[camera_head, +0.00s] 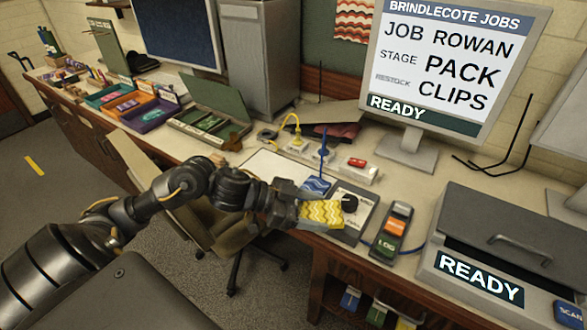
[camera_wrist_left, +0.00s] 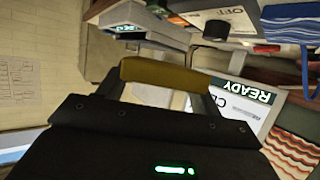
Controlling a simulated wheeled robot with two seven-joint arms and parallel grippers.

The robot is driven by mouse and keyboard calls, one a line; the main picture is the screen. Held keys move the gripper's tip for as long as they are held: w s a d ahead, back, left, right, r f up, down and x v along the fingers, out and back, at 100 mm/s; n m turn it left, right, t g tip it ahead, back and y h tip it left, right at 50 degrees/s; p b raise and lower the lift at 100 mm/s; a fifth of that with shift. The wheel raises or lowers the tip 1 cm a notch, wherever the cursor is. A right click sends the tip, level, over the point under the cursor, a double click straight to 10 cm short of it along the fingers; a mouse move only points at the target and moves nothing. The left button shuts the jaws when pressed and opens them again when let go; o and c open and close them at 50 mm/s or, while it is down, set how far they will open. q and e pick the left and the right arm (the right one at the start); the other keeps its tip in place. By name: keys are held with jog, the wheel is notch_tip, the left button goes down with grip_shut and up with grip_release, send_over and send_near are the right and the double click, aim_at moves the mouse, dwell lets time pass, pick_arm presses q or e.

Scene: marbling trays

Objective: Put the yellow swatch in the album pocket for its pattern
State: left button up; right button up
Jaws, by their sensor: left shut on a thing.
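My left gripper (camera_head: 298,208) is shut on the yellow swatch (camera_head: 322,213), which has pale zigzag lines. It holds the swatch near the front edge of the bench, in front of a grey box with a black knob. In the left wrist view the yellow swatch (camera_wrist_left: 160,74) shows nearly edge-on between the fingers. A blue swatch with white waves (camera_head: 315,185) lies just behind the gripper and also shows in the left wrist view (camera_wrist_left: 290,22). I cannot clearly pick out the album or its pockets. My right gripper is not in view.
The grey knob box (camera_head: 357,211), a handheld device with coloured keys (camera_head: 392,232) and a large grey lidded unit (camera_head: 500,250) crowd the right. A white sheet (camera_head: 268,168) lies behind my arm. Coloured trays (camera_head: 150,117) stand far left. A monitor (camera_head: 440,70) stands behind.

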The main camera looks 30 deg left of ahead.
pick_arm(q)
jog(key=shift+w+a+r+n+t+y, duration=0.15)
jog(key=shift+a+r+n+t+y, duration=0.05)
jog(key=shift+a+n+t+y, duration=0.25)
jog(key=shift+w+a+r+n+t+y, duration=0.2)
jog(key=shift+a+n+t+y, duration=0.15)
jog(key=shift+a+n, duration=0.15)
jog(key=w+a+r+n+t+y, duration=0.1)
jog(key=a+n+t+y, duration=0.2)
jog(key=a+n+y, duration=0.15)
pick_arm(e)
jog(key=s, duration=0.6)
pick_arm(q)
jog(key=n+t+y+b, duration=0.1)
jog(key=n+y+b, duration=0.4)
send_over(273, 170)
jog(key=s+d, duration=0.3)
notch_tip(273, 170, down, 6)
jog(key=shift+s+f, duration=0.15)
jog(key=shift+f, duration=0.05)
jog(key=shift+w+a+f+b, duration=0.3)
jog(key=shift+w+a+f, duration=0.1)
jog(key=shift+f, duration=0.1)
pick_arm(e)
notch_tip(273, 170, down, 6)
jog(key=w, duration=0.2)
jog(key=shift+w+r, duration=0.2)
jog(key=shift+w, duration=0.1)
